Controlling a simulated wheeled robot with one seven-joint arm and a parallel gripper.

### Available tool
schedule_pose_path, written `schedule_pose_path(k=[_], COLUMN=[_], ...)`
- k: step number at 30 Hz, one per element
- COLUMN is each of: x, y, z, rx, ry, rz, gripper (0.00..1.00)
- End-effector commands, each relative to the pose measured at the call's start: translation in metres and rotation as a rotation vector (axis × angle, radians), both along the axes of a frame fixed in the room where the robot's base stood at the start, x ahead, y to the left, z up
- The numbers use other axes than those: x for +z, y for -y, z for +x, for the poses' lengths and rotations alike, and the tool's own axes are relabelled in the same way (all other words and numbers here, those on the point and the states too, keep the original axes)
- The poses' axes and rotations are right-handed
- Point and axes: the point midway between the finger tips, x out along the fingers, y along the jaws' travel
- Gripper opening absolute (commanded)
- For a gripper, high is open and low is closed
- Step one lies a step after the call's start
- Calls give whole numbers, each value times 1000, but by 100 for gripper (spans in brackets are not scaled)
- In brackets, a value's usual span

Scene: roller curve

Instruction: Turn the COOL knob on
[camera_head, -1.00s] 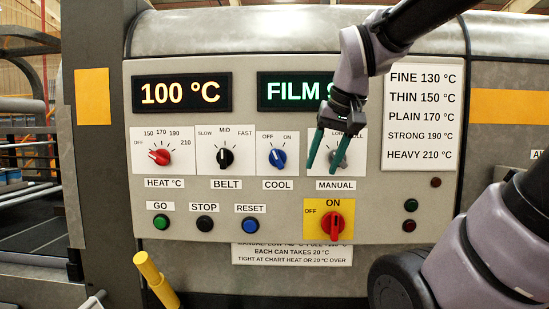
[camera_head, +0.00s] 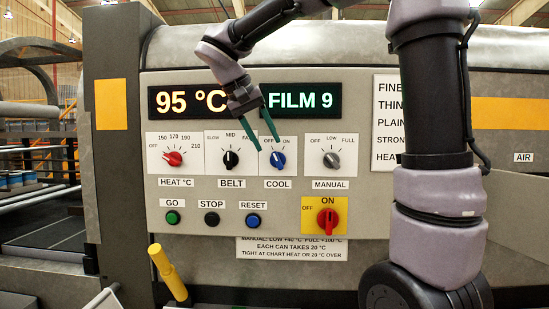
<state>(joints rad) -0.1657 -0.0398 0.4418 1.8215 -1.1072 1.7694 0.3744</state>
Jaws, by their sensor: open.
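The blue COOL knob (camera_head: 277,160) is on the panel between BELT and MANUAL, with OFF at its upper left and ON at its upper right. Its pointer seems to lean to the upper left, but the picture is too small to be sure. My gripper (camera_head: 269,146) is open and empty, its two green fingers reaching down from above. The fingertips are at the top and upper left of the COOL knob and partly cover its dial. I cannot tell whether they touch it.
The black BELT knob (camera_head: 231,160) is close on the left, the grey MANUAL knob (camera_head: 331,160) on the right. Further left is the red HEAT knob (camera_head: 173,158). The displays (camera_head: 196,101) read 95 °C and FILM 9. A red main switch (camera_head: 327,219) and a yellow lever (camera_head: 168,272) are below.

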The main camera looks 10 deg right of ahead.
Motion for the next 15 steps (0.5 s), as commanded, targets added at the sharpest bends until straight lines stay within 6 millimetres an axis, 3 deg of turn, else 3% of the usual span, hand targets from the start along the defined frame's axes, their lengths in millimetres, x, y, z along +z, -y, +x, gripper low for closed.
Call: schedule_pose_path(k=[6, 15], x=[-34, -52], y=[21, 31], z=[9, 15], rx=[-2, -1], ry=[-3, 0], rz=[-1, 1], gripper=[50, 50])
